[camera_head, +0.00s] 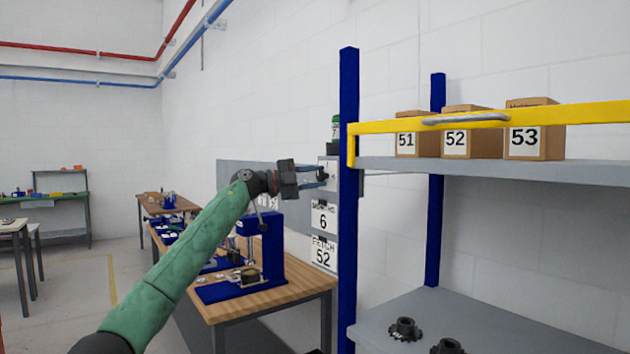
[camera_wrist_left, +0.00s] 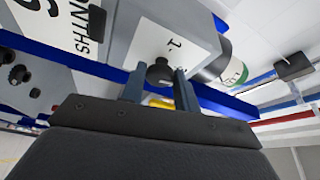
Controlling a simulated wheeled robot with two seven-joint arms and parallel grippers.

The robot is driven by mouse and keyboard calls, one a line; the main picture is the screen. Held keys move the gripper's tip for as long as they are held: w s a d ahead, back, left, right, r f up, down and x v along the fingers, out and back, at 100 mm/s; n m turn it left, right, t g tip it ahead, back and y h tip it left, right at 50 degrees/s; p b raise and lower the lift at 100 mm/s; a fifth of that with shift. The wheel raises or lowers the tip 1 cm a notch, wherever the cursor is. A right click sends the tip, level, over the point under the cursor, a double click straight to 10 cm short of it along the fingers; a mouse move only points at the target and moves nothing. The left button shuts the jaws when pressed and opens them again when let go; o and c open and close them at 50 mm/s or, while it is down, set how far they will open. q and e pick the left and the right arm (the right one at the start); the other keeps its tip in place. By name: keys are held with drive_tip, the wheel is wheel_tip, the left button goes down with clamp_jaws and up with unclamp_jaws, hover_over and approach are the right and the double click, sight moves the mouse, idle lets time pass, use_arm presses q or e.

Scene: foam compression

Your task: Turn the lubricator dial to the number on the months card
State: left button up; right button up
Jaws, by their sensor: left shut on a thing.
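The lubricator (camera_head: 335,128) has a green and dark cylinder and sits at the blue shelf post; its cylinder also shows in the wrist view (camera_wrist_left: 226,66). A grey box (camera_head: 329,167) is below it. The small dark dial (camera_wrist_left: 160,73) is on the box's face, beside a printed 1 (camera_wrist_left: 171,43). My left gripper (camera_head: 323,175) is at this face, its fingers (camera_wrist_left: 159,88) shut on the dial, one on each side. The dial's pointer setting cannot be read. The months card (camera_head: 323,217) below shows 6; part of it shows in the wrist view (camera_wrist_left: 45,30). My right gripper is not in view.
A card reading FETCH 52 (camera_head: 323,253) hangs below the months card. The blue rack's yellow bar (camera_head: 580,115) crosses before boxes 51 (camera_head: 406,140), 52 (camera_head: 456,143) and 53 (camera_head: 524,138). Dark gears (camera_head: 404,329) lie on the lower shelf. A wooden bench (camera_head: 300,289) holds a blue press (camera_head: 268,247).

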use_arm(q)
drive_tip(key=m+y, duration=0.1)
drive_tip(key=m, duration=0.1)
drive_tip(key=shift+m+g, duration=0.3)
drive_tip(key=shift+m, duration=0.1)
drive_tip(key=shift+r+m+y+b, duration=0.1)
drive_tip(key=shift+m+y+b, duration=0.4)
drive_tip(key=shift+m, duration=0.7)
drive_tip(key=m+y, duration=0.1)
drive_tip(key=m, duration=0.2)
drive_tip(key=shift+y, duration=0.3)
drive_tip(key=m+t+y+b, duration=0.1)
drive_tip(key=m+b, duration=0.1)
drive_tip(key=m, duration=0.1)
drive_tip(key=m+t+y+b, duration=0.2)
drive_tip(key=m, duration=0.1)
drive_tip(key=shift+s+d+m, duration=0.15)
drive_tip(key=shift+s+m, duration=0.05)
drive_tip(key=shift+m, duration=0.1)
drive_tip(key=shift+r+m+t+y+b, duration=0.1)
drive_tip(key=shift+m+t+y+b, duration=0.4)
drive_tip(key=shift+m+b, duration=0.4)
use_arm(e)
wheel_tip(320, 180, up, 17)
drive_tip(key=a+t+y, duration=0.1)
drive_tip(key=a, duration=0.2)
